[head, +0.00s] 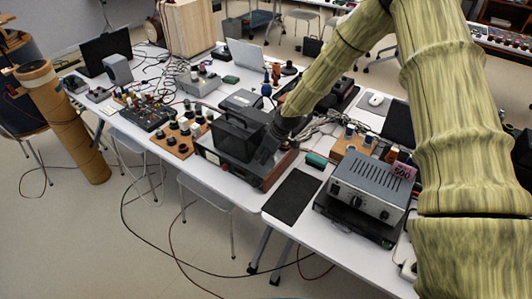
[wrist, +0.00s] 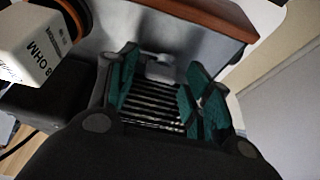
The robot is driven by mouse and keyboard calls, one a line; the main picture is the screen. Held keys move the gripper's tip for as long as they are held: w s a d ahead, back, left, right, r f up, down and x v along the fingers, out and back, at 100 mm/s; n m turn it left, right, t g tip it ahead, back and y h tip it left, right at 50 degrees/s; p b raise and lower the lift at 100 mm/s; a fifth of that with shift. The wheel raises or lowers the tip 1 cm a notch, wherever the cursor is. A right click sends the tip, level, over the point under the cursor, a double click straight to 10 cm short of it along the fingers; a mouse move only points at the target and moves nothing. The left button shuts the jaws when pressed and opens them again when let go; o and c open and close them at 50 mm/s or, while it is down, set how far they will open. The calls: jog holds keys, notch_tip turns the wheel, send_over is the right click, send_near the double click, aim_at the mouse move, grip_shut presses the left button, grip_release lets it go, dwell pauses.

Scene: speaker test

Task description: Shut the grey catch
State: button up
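My gripper (head: 270,148) is at the black boxy device (head: 235,138) on the middle table in the head view. In the wrist view my gripper (wrist: 160,88) has its teal-padded fingers apart, with a gap between them. A small light grey part (wrist: 160,68), which may be the grey catch, shows just beyond this gap against a grey face. I cannot tell whether it is touched or how far it is closed. Dark ribs (wrist: 150,105) show between the fingers. In the head view the catch cannot be made out.
A white block marked "8 OHM" (wrist: 40,50) is close on the left in the wrist view, and a brown wooden edge (wrist: 190,15) runs along the top. In the head view, a grey amplifier (head: 370,190) stands to the right and a wooden board of knobs (head: 180,138) to the left.

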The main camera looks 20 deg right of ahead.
jog(key=c, duration=0.8)
jog(key=shift+n, duration=0.4)
jog(key=n+b, duration=0.1)
jog(key=n, duration=0.1)
jog(key=n+g+y+b, duration=0.1)
jog(key=shift+w+d+f+n, duration=0.1)
jog(key=shift+w+n, duration=0.05)
jog(key=shift+n, duration=0.25)
jog(key=n+g+b, duration=0.1)
jog(key=n, duration=0.1)
jog(key=n+g+b, duration=0.1)
jog(key=n+b, duration=0.1)
jog(key=shift+w+n+y, duration=0.15)
jog(key=shift+n+y, duration=0.15)
jog(key=shift+y, duration=0.1)
jog(key=n+g+b, duration=0.1)
jog(key=n+b, duration=0.1)
jog(key=n, duration=0.1)
jog(key=shift+w+n+g+h+b, duration=0.15)
jog(key=shift+n+g+b, duration=0.35)
jog(key=shift+n, duration=0.55)
jog(key=shift+s+n+g+h+b, duration=0.1)
jog(key=shift+n+g+h+b, duration=0.25)
jog(key=shift+n, duration=0.7)
